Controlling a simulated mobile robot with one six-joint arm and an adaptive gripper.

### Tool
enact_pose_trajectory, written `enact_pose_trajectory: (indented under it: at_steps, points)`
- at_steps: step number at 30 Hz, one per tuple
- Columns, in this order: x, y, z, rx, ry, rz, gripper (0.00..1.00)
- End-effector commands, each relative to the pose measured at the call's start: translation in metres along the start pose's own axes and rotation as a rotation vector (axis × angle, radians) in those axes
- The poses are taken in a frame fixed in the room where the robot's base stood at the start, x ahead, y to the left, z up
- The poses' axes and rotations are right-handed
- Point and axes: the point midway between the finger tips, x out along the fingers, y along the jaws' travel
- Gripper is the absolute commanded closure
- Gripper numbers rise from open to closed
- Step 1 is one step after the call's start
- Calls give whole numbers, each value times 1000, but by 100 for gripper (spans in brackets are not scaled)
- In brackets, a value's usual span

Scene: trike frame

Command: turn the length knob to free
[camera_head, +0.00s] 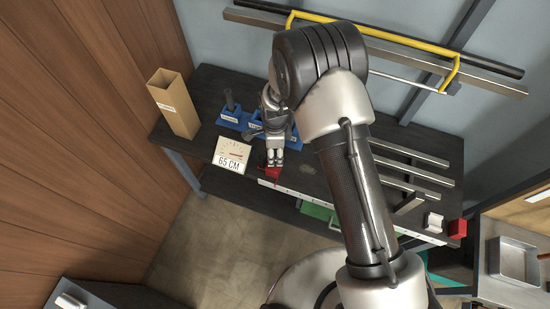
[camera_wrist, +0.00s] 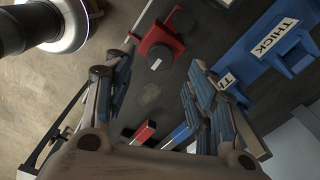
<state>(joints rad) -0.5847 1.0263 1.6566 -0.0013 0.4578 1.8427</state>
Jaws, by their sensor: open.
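My gripper (camera_head: 275,162) hangs over the front part of the dark bench, close to a red block (camera_head: 272,174). In the wrist view my gripper (camera_wrist: 157,65) has its two fingers spread wide with nothing between them. The red block (camera_wrist: 158,40) shows beyond the fingertips with a dark part at its top and a small pale round or square face on its near side. I cannot tell for certain which of these is the length knob, or its setting. A card reading 65 CM (camera_head: 231,155) stands left of my gripper.
Blue holders (camera_head: 232,117) stand behind my gripper; one label reads THICK (camera_wrist: 275,38). A tall cardboard box (camera_head: 174,104) stands at the bench's left end. Metal bars (camera_head: 412,160) lie at the right. Small red (camera_wrist: 143,132) and blue (camera_wrist: 180,134) pieces show between the finger bases.

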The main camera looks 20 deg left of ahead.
Motion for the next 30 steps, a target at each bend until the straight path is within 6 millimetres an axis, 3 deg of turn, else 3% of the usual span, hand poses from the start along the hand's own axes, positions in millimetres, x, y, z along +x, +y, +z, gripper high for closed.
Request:
enact_pose_trajectory:
  at_steps: [3, 10, 20, 30]
  points:
    - [24, 0, 0, 0, 1, 2, 49]
    - [47, 0, 0, 0, 0, 0, 49]
    - [50, 0, 0, 0, 0, -1, 49]
    - [50, 0, 0, 0, 0, -1, 70]
